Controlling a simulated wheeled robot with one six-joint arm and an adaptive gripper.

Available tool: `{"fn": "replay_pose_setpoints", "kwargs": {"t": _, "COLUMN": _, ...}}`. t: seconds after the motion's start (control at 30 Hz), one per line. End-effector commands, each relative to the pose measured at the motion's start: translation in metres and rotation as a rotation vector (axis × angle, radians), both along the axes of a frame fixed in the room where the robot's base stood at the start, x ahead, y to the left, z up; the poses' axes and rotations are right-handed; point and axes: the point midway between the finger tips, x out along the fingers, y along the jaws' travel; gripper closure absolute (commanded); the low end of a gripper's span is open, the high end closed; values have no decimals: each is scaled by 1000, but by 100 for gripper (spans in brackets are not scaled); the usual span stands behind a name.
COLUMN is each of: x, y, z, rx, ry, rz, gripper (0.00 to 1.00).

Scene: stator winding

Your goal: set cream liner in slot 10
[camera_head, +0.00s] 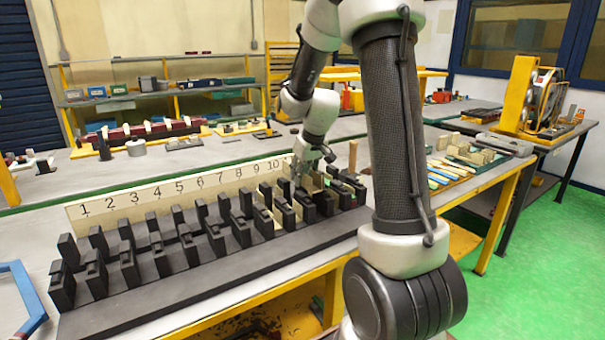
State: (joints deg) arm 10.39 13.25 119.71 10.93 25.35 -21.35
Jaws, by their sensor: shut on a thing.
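The black slotted rack (190,290) runs across the bench, with rows of dark blocks and a cream number board (150,197) behind it. The numbers 1 to 10 are readable; those farther right are hidden. My gripper (308,170) points down behind the right part of the rack, just right of the number 10. It is shut on a small cream liner (318,181), mostly hidden by the fingers and the dark blocks. I cannot tell whether the liner is inside a slot or above it. Other cream pieces (278,214) show between blocks near slots 8 to 10.
Cream blocks and blue and yellow strips (450,172) lie on the bench to the right. A blue frame (22,298) lies at the left front. A back bench (60,185) holds parts.

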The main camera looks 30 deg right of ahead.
Motion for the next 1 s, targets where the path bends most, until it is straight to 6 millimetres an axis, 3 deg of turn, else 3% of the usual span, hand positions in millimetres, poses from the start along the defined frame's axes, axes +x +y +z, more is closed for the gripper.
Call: {"fn": "replay_pose_setpoints", "kwargs": {"t": 1.0, "x": 0, "y": 0, "z": -21, "rx": 1, "ry": -1, "rz": 0, "gripper": 81}}
